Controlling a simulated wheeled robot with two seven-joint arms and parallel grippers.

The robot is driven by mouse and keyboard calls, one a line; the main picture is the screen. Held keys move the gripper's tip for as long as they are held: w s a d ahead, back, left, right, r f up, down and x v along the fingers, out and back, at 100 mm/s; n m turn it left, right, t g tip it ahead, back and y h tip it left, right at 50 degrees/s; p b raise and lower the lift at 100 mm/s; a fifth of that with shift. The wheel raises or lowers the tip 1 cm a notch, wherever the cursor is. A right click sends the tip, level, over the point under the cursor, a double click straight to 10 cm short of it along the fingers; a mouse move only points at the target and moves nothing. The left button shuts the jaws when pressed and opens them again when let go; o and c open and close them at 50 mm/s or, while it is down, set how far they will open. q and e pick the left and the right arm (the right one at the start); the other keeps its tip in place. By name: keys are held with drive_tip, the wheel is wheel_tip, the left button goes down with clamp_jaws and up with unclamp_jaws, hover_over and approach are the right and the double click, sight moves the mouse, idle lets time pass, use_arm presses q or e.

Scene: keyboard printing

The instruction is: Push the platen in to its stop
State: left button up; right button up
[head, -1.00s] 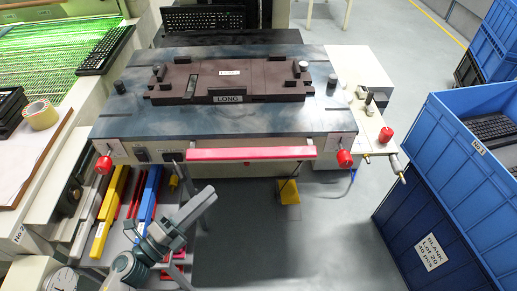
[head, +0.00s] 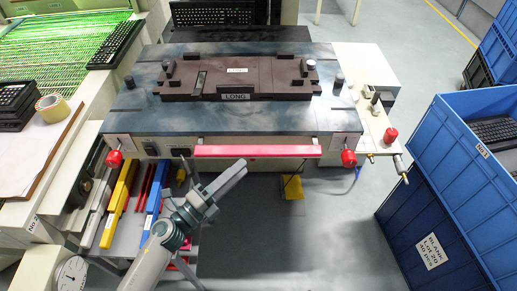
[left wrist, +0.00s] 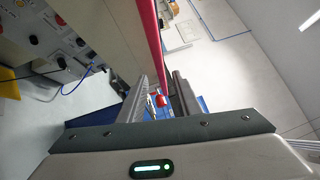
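The platen (head: 290,117) is a mottled blue-grey slab on the machine, carrying a dark brown fixture (head: 215,78) labelled LONG. A red bar handle (head: 257,151) runs along its front edge; it also shows in the left wrist view (left wrist: 150,35). My left gripper (head: 216,164) is just below and in front of the bar's left half. In the left wrist view my left gripper (left wrist: 161,75) has its fingers apart, with the bar lined up with the gap between them. Whether it touches the bar I cannot tell. My right gripper is not in view.
Red knobs (head: 114,158) and (head: 349,158) stand at the machine's front corners. Blue crates (head: 425,215) stand at the right. A rack with yellow, red and blue tools (head: 120,205) is at the lower left. The floor in front is clear.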

sight(258, 151)
use_arm(q)
drive_tip(key=p+x, duration=0.1)
drive_tip(key=x, duration=0.6)
drive_tip(key=shift+r, duration=0.15)
drive_tip(key=shift+w+d, duration=0.5)
drive_tip(key=shift+w, duration=0.05)
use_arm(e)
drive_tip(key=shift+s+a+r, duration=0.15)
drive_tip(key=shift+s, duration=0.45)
use_arm(q)
clamp_jaws()
